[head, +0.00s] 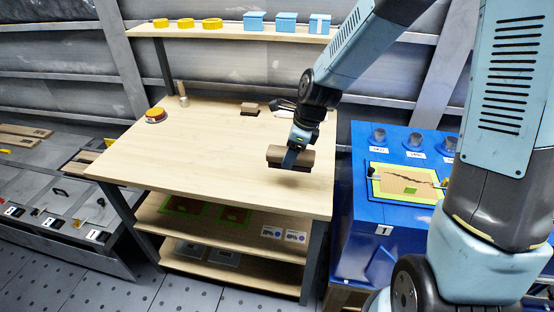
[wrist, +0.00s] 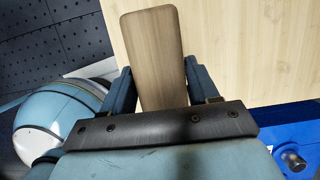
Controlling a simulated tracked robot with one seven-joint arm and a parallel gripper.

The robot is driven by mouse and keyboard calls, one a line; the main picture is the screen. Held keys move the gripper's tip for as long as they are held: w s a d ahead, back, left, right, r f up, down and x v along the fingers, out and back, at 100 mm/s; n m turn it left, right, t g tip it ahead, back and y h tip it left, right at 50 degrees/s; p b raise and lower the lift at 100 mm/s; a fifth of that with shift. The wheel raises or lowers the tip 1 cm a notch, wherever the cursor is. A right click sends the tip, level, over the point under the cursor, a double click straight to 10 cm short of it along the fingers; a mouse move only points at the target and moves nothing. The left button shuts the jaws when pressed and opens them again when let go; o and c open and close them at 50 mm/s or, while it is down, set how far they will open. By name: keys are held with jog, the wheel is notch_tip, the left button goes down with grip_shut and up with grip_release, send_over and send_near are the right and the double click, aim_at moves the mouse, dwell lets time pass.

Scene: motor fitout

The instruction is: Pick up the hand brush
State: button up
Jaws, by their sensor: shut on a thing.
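The hand brush (head: 302,157) has a brown wooden back with a dark underside. My gripper (head: 291,161) is shut on it near the right front part of the workbench. The brush appears a little above the bench top, with a soft shadow below it. In the wrist view the wooden back of the hand brush (wrist: 152,45) runs lengthwise between the two blue fingers of my gripper (wrist: 152,88). Its bristles are hidden in the wrist view.
The workbench (head: 200,150) is mostly clear. A small brown block (head: 250,108), a red-and-yellow button (head: 155,115) and a wooden-handled item (head: 182,94) stand on it. A shelf (head: 230,31) with yellow rings and blue boxes is above. A blue cabinet (head: 350,225) stands at right.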

jog(key=s+d+r, duration=0.5)
jog(key=d, duration=0.3)
jog(key=shift+s, duration=0.15)
jog(key=shift+d, duration=0.1)
jog(key=o, duration=0.5)
jog(key=shift+c, duration=1.3)
jog(key=shift+f, duration=0.15)
